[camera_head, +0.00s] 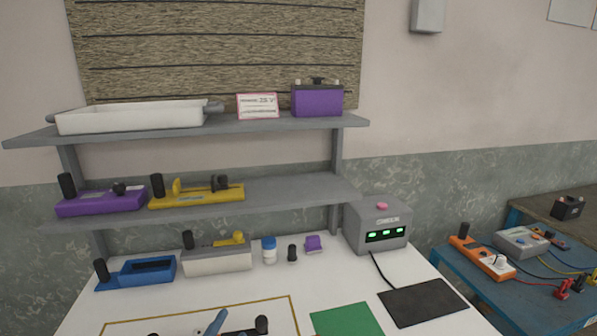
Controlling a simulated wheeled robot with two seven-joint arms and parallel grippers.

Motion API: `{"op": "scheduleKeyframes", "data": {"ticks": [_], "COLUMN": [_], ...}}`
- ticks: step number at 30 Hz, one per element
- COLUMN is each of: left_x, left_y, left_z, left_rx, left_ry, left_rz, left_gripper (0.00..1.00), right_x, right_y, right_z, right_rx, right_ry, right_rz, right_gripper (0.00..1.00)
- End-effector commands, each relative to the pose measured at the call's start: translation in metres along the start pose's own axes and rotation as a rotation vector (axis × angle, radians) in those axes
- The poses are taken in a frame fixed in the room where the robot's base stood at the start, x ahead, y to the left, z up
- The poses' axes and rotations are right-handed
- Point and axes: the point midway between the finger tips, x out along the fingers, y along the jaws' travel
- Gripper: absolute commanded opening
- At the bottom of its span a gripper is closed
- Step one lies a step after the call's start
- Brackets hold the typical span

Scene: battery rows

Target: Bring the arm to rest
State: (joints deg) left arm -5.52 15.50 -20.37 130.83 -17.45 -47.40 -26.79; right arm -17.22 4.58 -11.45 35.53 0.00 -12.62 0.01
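Neither of my grippers shows in the head view, and no part of my arms can be made out. The white table (330,275) lies ahead. At the bottom edge, a blue and black item (215,322) lies inside a yellow outlined area (280,300); it is cut off by the frame, so its full shape is hidden.
A grey shelf (230,128) holds a white tray (130,117), a sign card and a purple battery (318,100). Purple and yellow holders sit below. A grey console (376,226), green mat (346,320) and black mat (422,302) are right. A blue table (470,268) holds meters.

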Motion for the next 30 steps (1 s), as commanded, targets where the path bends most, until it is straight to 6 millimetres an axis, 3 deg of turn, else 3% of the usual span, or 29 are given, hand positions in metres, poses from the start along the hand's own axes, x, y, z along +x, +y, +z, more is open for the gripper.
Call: {"op": "scheduleKeyframes", "data": {"ticks": [1,3,6,9,14,24,28,30], "left_x": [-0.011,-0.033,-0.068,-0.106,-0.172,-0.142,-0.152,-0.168], "left_y": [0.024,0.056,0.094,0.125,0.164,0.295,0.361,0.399], "left_z": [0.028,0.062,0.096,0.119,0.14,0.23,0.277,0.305], "left_rx": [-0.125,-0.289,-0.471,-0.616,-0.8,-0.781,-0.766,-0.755], "left_ry": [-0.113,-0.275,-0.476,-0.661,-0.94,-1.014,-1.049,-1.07], "left_rz": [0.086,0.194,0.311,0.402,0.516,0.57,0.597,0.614], "left_gripper": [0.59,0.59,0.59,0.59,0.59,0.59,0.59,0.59], "right_x": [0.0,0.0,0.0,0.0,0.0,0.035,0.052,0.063], "right_y": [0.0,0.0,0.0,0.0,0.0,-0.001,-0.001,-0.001], "right_z": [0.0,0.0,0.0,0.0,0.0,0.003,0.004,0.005], "right_rx": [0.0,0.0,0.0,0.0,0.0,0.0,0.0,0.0], "right_ry": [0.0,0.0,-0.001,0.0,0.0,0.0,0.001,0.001], "right_rz": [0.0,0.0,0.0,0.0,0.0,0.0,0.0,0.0], "right_gripper": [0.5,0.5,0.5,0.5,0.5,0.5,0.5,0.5]}}
